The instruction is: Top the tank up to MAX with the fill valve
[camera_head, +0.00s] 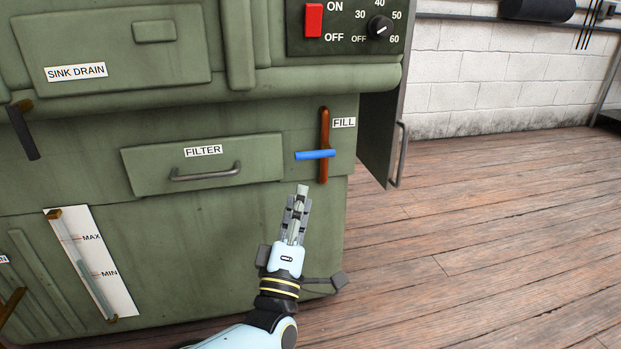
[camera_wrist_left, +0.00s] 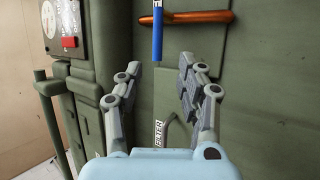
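The fill valve has a blue lever (camera_head: 315,154) lying level across an upright copper pipe (camera_head: 324,118), beside the FILL label (camera_head: 344,122). My left gripper (camera_head: 301,191) is just below the lever, apart from it. In the left wrist view, my left gripper (camera_wrist_left: 160,69) has its fingers apart and nothing between them. The blue lever (camera_wrist_left: 157,38) shows beyond the fingertips, with the copper pipe (camera_wrist_left: 195,18) behind it. The sight gauge (camera_head: 85,262) is a tilted clear tube with MAX and MIN marks; I cannot tell its liquid level. My right gripper is out of view.
The FILTER drawer (camera_head: 235,160) with its handle is left of the lever. A control panel with a red switch (camera_head: 313,20) and a knob (camera_head: 379,28) is above. An open door (camera_head: 377,135) juts out at the right. The wooden floor (camera_head: 480,240) is clear.

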